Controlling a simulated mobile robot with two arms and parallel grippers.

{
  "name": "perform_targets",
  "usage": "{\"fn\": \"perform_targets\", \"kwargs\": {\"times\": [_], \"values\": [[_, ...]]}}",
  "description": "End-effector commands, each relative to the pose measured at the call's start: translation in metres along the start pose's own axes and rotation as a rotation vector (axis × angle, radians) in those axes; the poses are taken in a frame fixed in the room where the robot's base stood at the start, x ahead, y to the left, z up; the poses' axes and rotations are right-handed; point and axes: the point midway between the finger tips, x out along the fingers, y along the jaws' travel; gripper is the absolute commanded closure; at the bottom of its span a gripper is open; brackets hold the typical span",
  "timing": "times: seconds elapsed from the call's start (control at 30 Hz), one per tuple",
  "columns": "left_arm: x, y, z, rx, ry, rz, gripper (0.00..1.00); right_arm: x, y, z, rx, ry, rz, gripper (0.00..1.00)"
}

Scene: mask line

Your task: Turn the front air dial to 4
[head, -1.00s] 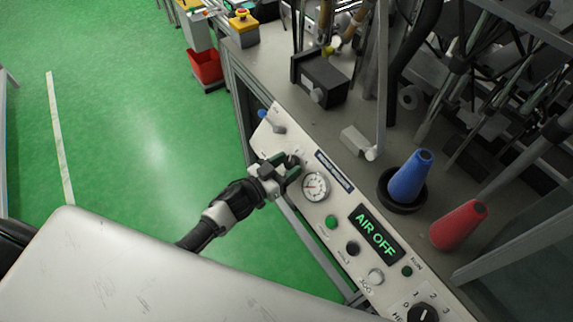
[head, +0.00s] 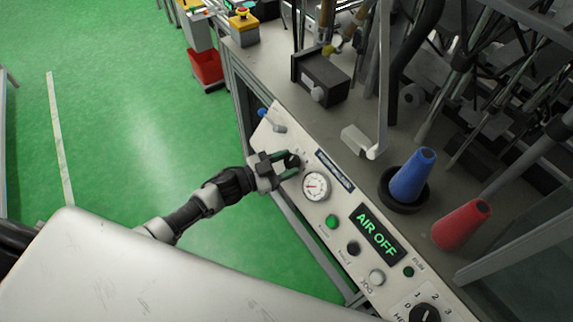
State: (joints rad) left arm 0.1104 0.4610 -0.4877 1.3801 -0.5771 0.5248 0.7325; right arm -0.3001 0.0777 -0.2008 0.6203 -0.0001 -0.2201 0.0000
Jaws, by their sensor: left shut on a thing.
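My left gripper (head: 289,168) reaches in from the left to the upper part of the pale control panel (head: 313,217). Its fingers are shut around a dark knob (head: 292,159), which appears to be the air dial. The fingers hide most of the knob, and its pointer and numbers cannot be read. A round white gauge (head: 315,186) with a red needle sits just below right of the gripper. The panel display (head: 376,232) reads "AIR OFF" in green. My right gripper is not in view.
A green button (head: 332,222), a black button (head: 353,248), a white button (head: 376,278) and a numbered black dial (head: 424,313) run down the panel. A lever with a blue end (head: 264,113) is above. Blue (head: 412,176) and red (head: 462,225) cones stand on the bench.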

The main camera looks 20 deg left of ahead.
Motion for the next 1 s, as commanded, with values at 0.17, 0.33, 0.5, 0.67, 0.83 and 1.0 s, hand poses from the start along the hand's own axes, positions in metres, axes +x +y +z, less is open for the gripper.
{"fn": "perform_targets", "kwargs": {"times": [0.17, 0.33, 0.5, 0.67, 0.83, 1.0], "values": [[0.000, -0.004, 0.001, 0.134, 0.009, 0.108, 0.80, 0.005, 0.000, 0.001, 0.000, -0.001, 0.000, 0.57], [0.000, -0.006, 0.000, 0.257, 0.019, 0.212, 0.80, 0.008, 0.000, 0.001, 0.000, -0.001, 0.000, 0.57], [0.001, -0.008, -0.001, 0.373, 0.029, 0.310, 0.80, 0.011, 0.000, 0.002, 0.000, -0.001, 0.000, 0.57], [0.001, -0.009, -0.001, 0.466, 0.038, 0.389, 0.80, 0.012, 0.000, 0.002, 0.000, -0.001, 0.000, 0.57], [0.002, -0.010, -0.002, 0.542, 0.044, 0.453, 0.80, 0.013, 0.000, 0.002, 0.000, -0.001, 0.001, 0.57], [0.002, -0.010, -0.002, 0.591, 0.048, 0.495, 0.80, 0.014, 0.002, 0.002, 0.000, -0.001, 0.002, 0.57]]}}
